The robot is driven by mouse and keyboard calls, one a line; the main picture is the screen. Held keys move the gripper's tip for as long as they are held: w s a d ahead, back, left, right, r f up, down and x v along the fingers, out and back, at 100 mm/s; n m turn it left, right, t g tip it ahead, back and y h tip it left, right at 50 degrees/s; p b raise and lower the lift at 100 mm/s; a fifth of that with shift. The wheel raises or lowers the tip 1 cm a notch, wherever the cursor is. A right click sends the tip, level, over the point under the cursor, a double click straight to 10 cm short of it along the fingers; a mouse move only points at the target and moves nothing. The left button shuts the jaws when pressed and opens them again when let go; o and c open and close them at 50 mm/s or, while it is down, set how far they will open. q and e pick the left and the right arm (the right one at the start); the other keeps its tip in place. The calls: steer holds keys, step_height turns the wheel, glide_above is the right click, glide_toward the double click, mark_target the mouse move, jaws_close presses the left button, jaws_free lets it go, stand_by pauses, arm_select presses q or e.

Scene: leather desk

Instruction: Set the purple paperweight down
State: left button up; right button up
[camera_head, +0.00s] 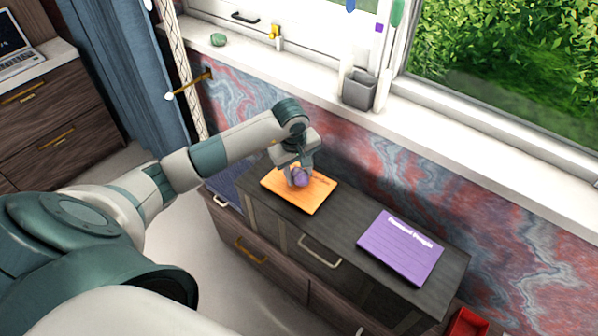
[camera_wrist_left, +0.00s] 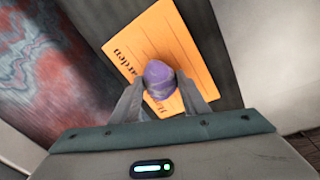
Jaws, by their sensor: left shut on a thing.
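The purple paperweight (camera_head: 301,178) is a small rounded lump over the orange card (camera_head: 318,199) on the dark cabinet top. My left gripper (camera_head: 296,176) is shut on it from above. In the left wrist view the paperweight (camera_wrist_left: 158,80) sits between the two fingers, with the orange card (camera_wrist_left: 178,40) behind it. I cannot tell whether the paperweight touches the card. The card has printed lettering, partly hidden by the paperweight and gripper. My right gripper is not in view.
A purple card (camera_head: 400,247) with white lettering lies on the right part of the cabinet top (camera_head: 340,227). Bare dark surface separates the two cards. A grey cup (camera_head: 358,90) stands on the window sill behind. A red container (camera_head: 467,323) is at the lower right.

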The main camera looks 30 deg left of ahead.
mark_target(299, 174)
arm_select(q)
steer(key=o, duration=1.2)
steer(key=shift+r, duration=0.65)
steer(key=shift+s+r+b, duration=0.15)
steer(key=shift+r+b, duration=0.3)
steer(key=shift+r, duration=0.1)
steer(key=r, duration=0.3)
steer(key=shift+s+b, duration=0.3)
steer(key=shift+b, duration=0.1)
step_height(299, 174, up, 6)
steer(key=s+b, duration=0.1)
steer(key=shift+s+r, duration=0.15)
steer(key=shift+r, duration=0.1)
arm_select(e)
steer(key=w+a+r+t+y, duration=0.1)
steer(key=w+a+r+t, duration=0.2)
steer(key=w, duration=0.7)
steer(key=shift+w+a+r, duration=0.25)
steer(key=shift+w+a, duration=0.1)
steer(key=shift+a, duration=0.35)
arm_select(q)
steer(key=shift+d, duration=0.15)
